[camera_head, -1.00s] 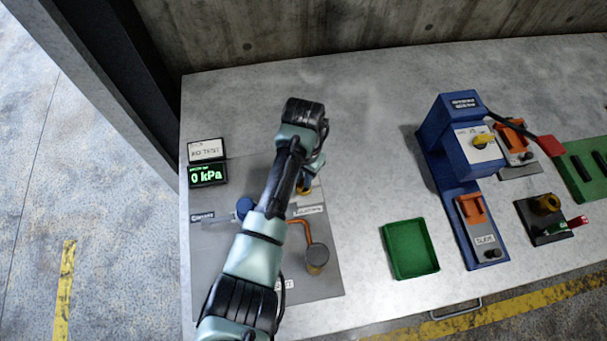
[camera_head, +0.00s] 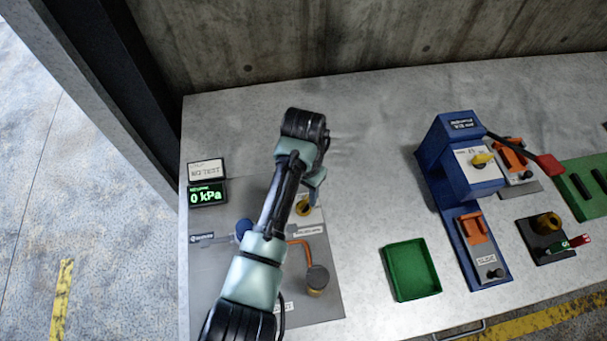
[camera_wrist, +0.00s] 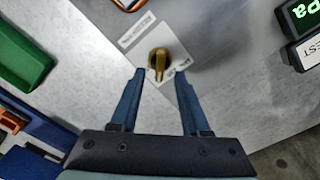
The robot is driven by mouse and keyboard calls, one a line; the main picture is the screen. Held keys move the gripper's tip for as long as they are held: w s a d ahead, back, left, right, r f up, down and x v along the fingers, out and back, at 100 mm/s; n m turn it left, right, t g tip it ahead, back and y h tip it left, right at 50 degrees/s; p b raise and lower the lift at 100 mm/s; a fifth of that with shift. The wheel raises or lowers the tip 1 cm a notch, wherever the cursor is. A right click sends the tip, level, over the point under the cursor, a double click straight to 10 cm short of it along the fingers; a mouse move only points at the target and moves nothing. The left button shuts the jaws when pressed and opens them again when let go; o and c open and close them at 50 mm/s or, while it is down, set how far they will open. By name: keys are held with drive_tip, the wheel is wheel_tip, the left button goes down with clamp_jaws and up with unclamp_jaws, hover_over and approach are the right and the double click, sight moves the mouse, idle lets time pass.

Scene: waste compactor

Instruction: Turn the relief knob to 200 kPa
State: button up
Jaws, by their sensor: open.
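The knob (camera_head: 303,207) is yellow and sits on a white labelled plate on the grey panel; its label is too small to read surely. In the wrist view the knob (camera_wrist: 158,60) has a pointer bar and stands just beyond my fingertips, roughly centred between them. My gripper (camera_wrist: 160,75) is open, with a blue finger to each side of the knob and no clear contact. In the head view my gripper (camera_head: 315,190) hangs beside the knob and partly overlaps it. The green display (camera_head: 207,195) reads 0 kPa.
A sign (camera_head: 206,170) reads NO TEST. Near the knob are a blue round part (camera_head: 243,228) and an orange pipe with a dark-capped cylinder (camera_head: 317,278).

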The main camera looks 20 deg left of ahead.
wheel_tip(320, 180, up, 10)
drive_tip(key=shift+r, duration=0.15)
idle(0.6)
drive_tip(key=w+d+r+t, duration=0.4)
drive_tip(key=w+r+t, duration=0.25)
drive_tip(key=r, duration=0.35)
drive_tip(key=w+d+r+t, duration=0.45)
drive_tip(key=w+r, duration=0.25)
drive_tip(key=r, duration=0.4)
drive_tip(key=s+d+r+t, duration=0.15)
drive_tip(key=r+t, duration=0.25)
drive_tip(key=r, duration=0.5)
drive_tip(key=s+d+r+t, duration=0.1)
drive_tip(key=d+r+t, duration=0.25)
drive_tip(key=r, duration=0.55)
drive_tip(key=s+r+n+t, duration=0.2)
drive_tip(key=s+r+t, duration=0.7)
drive_tip(key=s+r, duration=0.7)
wheel_tip(320, 180, up, 2)
drive_tip(key=shift+s+d, duration=0.3)
